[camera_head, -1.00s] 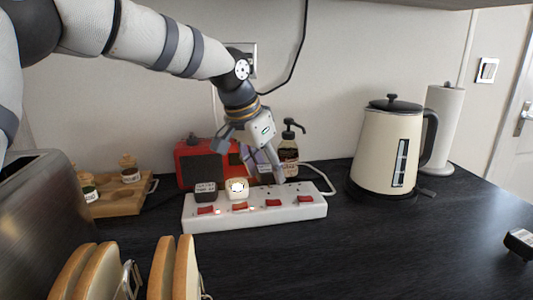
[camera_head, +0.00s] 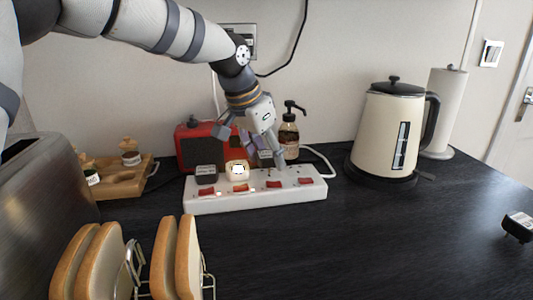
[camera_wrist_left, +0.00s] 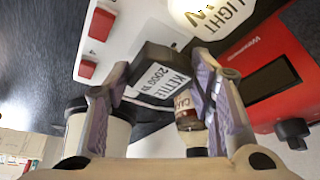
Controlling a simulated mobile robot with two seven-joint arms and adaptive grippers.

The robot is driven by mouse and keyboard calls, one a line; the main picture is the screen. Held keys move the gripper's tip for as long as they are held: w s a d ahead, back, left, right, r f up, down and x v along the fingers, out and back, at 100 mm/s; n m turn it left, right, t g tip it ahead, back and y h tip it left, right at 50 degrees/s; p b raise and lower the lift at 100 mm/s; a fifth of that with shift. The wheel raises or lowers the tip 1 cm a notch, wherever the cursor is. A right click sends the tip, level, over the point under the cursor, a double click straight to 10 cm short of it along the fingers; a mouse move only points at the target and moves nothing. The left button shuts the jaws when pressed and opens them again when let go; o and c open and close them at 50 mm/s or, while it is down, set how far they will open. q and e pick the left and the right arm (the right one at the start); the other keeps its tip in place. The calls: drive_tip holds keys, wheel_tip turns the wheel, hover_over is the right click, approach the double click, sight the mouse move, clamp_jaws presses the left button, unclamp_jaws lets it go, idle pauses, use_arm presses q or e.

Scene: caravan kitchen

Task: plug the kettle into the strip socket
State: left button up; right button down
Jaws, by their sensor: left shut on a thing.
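The white strip socket (camera_head: 255,197) lies on the dark worktop, with red switches along its front. My left gripper (camera_head: 254,150) is over its right half, pointing down. It is shut on a dark plug (camera_wrist_left: 158,72) whose label reads KETTLE 2000 W. The plug is close over the strip; whether its pins are in a socket is hidden. A black plug (camera_head: 206,175) and a white plug (camera_head: 238,171) sit in the strip's left sockets; the white one reads LIGHT in the left wrist view (camera_wrist_left: 210,14). The cream kettle (camera_head: 384,130) stands upright on its base. My right gripper is out of view.
A red appliance (camera_head: 196,150) and a pump bottle (camera_head: 289,138) stand behind the strip. Bread slices in a rack (camera_head: 135,265) are at front left. Another black plug (camera_head: 518,226) lies at the right edge. The worktop in front right is clear.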

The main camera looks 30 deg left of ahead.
sight(266, 172)
use_arm(q)
drive_tip(key=shift+f, duration=0.85)
idle(0.3)
drive_tip(key=shift+s+f, duration=0.1)
drive_tip(key=shift+f, duration=0.2)
drive_tip(key=shift+s+f, duration=0.2)
drive_tip(key=shift+f, duration=0.5)
drive_tip(key=o, duration=1.1)
drive_tip(key=shift+o, duration=0.7)
drive_tip(key=shift+w+f, duration=0.15)
drive_tip(key=shift+w, duration=0.05)
drive_tip(key=shift+r, duration=0.2)
drive_tip(key=v, duration=1.2)
drive_tip(key=shift+w+r, duration=0.2)
drive_tip(key=shift+r, duration=0.2)
